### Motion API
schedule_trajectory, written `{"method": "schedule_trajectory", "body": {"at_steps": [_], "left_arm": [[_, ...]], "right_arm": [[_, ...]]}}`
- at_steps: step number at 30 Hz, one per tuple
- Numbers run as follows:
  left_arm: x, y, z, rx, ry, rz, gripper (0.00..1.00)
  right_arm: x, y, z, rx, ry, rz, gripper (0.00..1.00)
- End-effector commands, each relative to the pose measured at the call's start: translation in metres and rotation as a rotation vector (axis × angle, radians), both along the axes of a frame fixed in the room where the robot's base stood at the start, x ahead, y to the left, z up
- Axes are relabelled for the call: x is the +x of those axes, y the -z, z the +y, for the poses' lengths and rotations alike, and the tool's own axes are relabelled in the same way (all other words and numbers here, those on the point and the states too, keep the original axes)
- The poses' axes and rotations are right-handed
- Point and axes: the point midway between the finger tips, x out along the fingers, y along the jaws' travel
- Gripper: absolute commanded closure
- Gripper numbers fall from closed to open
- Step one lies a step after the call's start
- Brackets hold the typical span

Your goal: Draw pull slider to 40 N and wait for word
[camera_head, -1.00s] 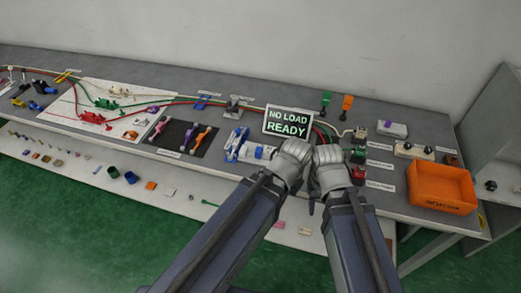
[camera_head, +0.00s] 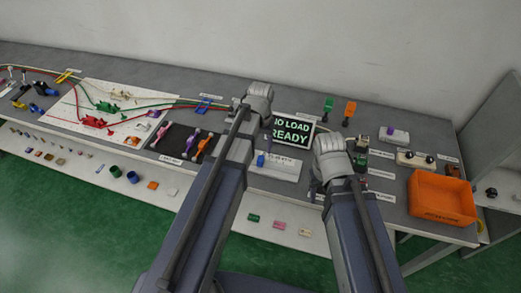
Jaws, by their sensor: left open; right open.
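A display panel (camera_head: 302,133) reads "NO LOAD READY"; my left gripper covers its left edge. In front of it, a pale base (camera_head: 284,168) carries a small blue part (camera_head: 261,160) and a purple part (camera_head: 268,143). I cannot tell whether this is the pull slider, as my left arm hides its left side. My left gripper (camera_head: 258,96) is open, beyond the base and at the panel's upper left. My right gripper (camera_head: 330,158) is open just right of the base. The fingertips of both are mostly hidden behind the hands.
An orange bin (camera_head: 428,213) stands at the bench's right front. Green (camera_head: 328,104) and orange (camera_head: 350,107) levers stand at the back. A fixture with dark knobs (camera_head: 412,158) sits right. A white board (camera_head: 90,117) with red and green cables lies left. Small parts line the lower shelf.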

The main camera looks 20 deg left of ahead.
Motion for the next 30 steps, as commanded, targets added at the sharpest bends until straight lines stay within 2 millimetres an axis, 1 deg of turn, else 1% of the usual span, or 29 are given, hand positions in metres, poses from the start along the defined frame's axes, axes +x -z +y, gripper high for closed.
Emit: {"method": "schedule_trajectory", "body": {"at_steps": [6,11,17,24,27,30], "left_arm": [[0.001,0.002,0.001,-0.001,-0.003,-0.001,0.4],[0.001,0.011,0.001,-0.001,-0.002,-0.001,0.4],[0.001,0.032,0.001,-0.001,-0.002,-0.001,0.4],[0.001,0.064,0.001,-0.001,-0.002,-0.001,0.4],[0.001,0.073,0.001,-0.001,-0.002,-0.001,0.4],[0.001,0.079,0.001,-0.001,-0.002,-0.001,0.4]], "right_arm": [[0.0,0.002,0.0,0.0,0.0,0.0,0.5],[0.0,0.011,0.0,0.0,0.0,0.0,0.5],[0.0,0.032,0.0,0.0,0.0,0.0,0.5],[0.0,0.064,0.0,0.0,0.0,0.0,0.5],[0.0,0.073,0.0,0.0,0.0,0.0,0.5],[0.0,0.078,0.0,0.0,0.0,0.0,0.5]]}}
